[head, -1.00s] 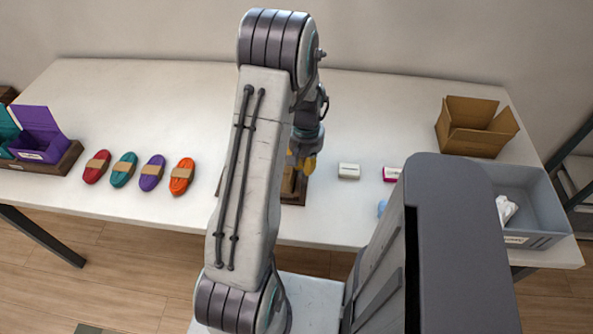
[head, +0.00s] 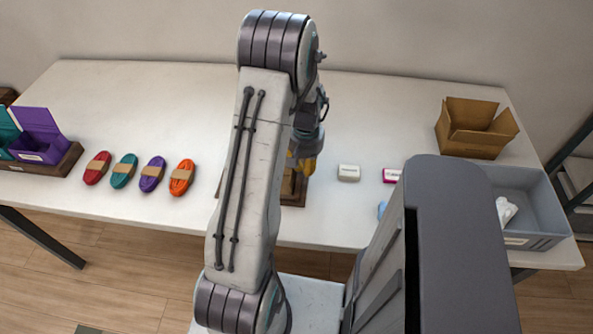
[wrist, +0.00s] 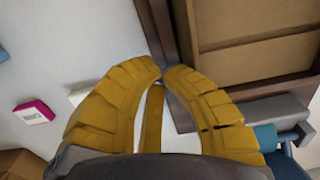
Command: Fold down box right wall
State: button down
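A brown wooden-framed tray (head: 293,198) stands at the table's front edge, mostly hidden behind my arm in the head view. In the wrist view its dark wooden rim (wrist: 163,35) and a tan cardboard panel (wrist: 255,60) fill the upper right. I cannot tell which way the box's right wall stands. My gripper (wrist: 168,72) has yellow fingers curved inward, with tips almost meeting at the tray's right-hand rim. A tan strip (wrist: 152,118) shows between the fingers; I cannot tell what it is. The fingers also show in the head view (head: 303,162).
A white block (head: 348,173) and a pink-and-white block (head: 391,175) lie to the right. An open cardboard box (head: 478,143) and grey bin (head: 545,239) stand far right. Several cord bundles (head: 152,174) and a purple box (head: 40,135) are left. The table's back middle is clear.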

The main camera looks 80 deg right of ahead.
jog(key=shift+w, duration=0.1)
dwell(0.4)
jog(key=shift+w, duration=0.7)
jog(key=shift+w+r, duration=0.1)
jog(key=shift+w, duration=0.4)
jog(key=shift+w+a+b, duration=0.1)
jog(key=shift+w+b, duration=0.3)
jog(key=shift+w, duration=0.05)
dwell(0.4)
jog(key=shift+w+f+b, duration=0.3)
jog(key=shift+w, duration=0.2)
jog(key=shift+f, duration=0.1)
